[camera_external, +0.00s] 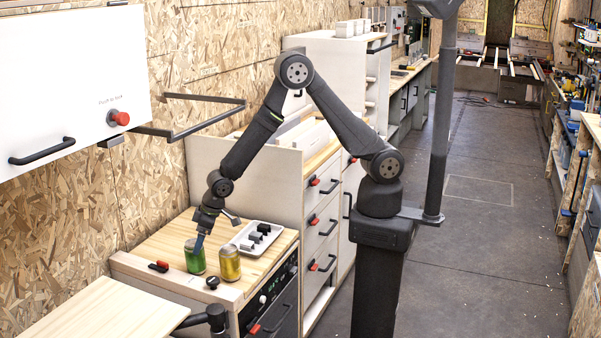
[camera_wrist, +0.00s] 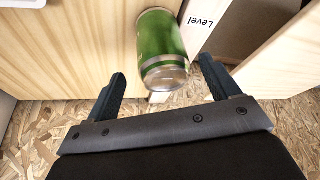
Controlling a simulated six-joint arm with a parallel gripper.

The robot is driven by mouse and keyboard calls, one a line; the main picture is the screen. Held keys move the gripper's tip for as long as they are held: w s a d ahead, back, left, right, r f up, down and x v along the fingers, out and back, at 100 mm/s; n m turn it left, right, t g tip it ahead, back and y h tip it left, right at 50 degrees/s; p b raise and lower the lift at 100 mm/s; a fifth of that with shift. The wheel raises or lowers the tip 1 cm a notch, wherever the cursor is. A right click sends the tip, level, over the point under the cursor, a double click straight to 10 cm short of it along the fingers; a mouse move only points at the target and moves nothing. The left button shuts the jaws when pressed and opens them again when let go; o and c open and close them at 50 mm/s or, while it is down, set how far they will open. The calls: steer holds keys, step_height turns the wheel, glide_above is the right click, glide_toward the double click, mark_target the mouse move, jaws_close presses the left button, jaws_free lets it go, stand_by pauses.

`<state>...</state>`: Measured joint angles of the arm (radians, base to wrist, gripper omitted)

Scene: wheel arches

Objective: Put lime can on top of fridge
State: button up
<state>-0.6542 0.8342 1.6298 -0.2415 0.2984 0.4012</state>
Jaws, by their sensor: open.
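A green can (camera_external: 194,256), the lime-coloured one, stands on the wooden counter (camera_external: 160,247) in the external view. My gripper (camera_external: 199,243) is at the top of this can, pointing down. In the wrist view the green can (camera_wrist: 162,45) has its silver end towards me, between and slightly beyond the spread fingers (camera_wrist: 161,75). The gripper is open, and no grip on the can shows. A dark-fronted appliance (camera_external: 275,305) sits under the counter; I cannot tell for sure which unit is the fridge.
A yellow can (camera_external: 230,263) stands just right of the green one. A white tray (camera_external: 244,241) with dark items lies behind. A red-and-black item (camera_external: 159,266) and a black knob (camera_external: 212,283) are nearby. A drawer cabinet (camera_external: 320,225) rises beyond; a wooden board (camera_external: 105,312) is in front.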

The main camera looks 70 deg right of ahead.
mark_target(195, 257)
steer(key=v, duration=0.6)
stand_by(0.3)
steer(key=x, duration=1.2)
steer(key=shift+f, duration=0.15)
steer(key=shift+r, duration=0.3)
